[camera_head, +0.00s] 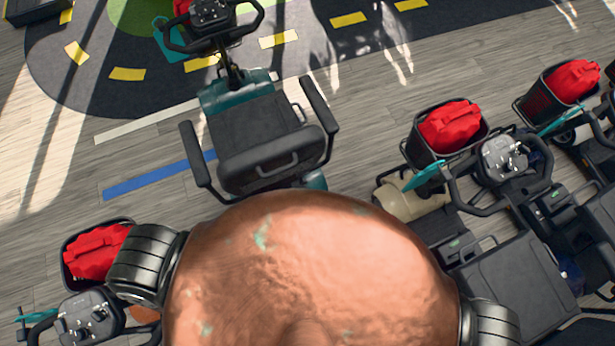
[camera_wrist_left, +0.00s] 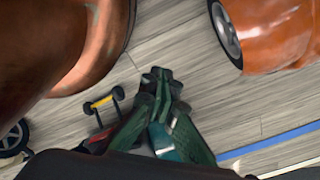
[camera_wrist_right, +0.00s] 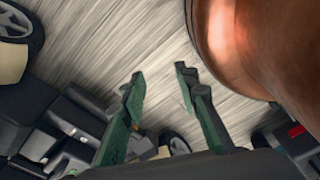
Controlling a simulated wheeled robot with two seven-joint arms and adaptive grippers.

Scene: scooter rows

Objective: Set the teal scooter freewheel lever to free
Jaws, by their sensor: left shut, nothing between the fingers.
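The teal scooter (camera_head: 233,100) stands ahead of me in the head view, its dark seat (camera_head: 255,125) nearest me and its handlebars at the top. The lower rear of the seat is partly hidden by my body. In the left wrist view, a teal body part (camera_wrist_left: 165,145) shows behind my left gripper (camera_wrist_left: 160,78), whose green fingers are together and empty. A yellow bar with black round ends (camera_wrist_left: 102,102) and a small red part (camera_wrist_left: 98,137) lie left of the fingers. I cannot pick out the freewheel lever for sure. My right gripper (camera_wrist_right: 160,76) is open over the floor, holding nothing.
Other scooters with red bags in baskets stand at right (camera_head: 450,125) and lower left (camera_head: 95,252). Dark scooter parts (camera_wrist_right: 65,130) are close left of my right gripper. Wooden floor with a blue stripe (camera_head: 160,175) is free left of the teal scooter.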

